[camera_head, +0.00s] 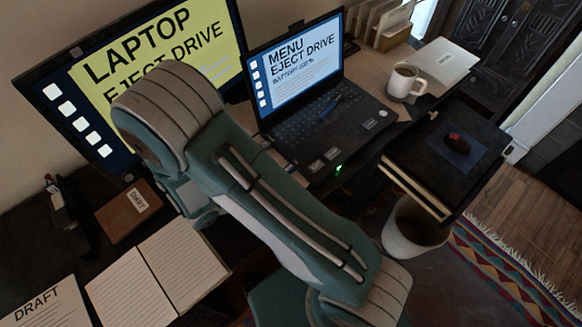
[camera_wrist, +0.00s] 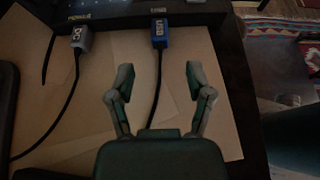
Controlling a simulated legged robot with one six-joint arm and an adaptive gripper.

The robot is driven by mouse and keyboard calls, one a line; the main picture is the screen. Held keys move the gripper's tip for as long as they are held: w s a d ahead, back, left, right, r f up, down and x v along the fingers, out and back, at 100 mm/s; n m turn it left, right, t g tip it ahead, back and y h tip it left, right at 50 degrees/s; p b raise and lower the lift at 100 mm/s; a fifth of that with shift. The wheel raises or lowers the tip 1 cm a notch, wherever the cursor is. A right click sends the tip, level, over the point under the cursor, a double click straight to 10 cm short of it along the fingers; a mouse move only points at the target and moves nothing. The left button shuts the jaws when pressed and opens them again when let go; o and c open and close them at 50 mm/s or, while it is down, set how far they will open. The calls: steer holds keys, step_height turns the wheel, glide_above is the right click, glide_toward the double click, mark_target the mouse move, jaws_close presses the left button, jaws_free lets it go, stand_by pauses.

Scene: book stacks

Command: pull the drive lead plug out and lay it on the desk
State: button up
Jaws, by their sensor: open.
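In the wrist view a blue plug (camera_wrist: 160,34) marked USB sits at the edge of the black laptop (camera_wrist: 120,8), its black lead running down over tan paper. A grey plug (camera_wrist: 80,38) with a white mark sits to its left, under a label that seems to read POWER; its lead also runs down. My gripper (camera_wrist: 159,76) is open and empty, its fingers either side of the blue plug's lead in the picture, below the plug. In the head view the laptop (camera_head: 310,125) stands open, its screen reading EJECT DRIVE; my arm hides the gripper and plugs.
A large monitor (camera_head: 70,95) stands behind my arm. A mug (camera_head: 404,82) stands right of the laptop. A mouse (camera_head: 456,142) lies on a dark surface at right, above a bin (camera_head: 412,228). An open notebook (camera_head: 130,290) and DRAFT sheet (camera_head: 45,305) lie at lower left.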

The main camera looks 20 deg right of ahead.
mark_target(292, 168)
steer(key=shift+x, duration=4.35)
steer(key=shift+f, duration=0.1)
steer(key=shift+c, duration=0.4)
jaws_close()
steer(key=shift+a, duration=0.1)
steer(key=shift+s+a, duration=0.35)
steer(key=shift+a, duration=0.6)
steer(key=shift+s+a, duration=0.35)
steer(key=shift+a, duration=0.6)
steer(key=shift+s+a, duration=0.35)
steer(key=shift+a, duration=0.55)
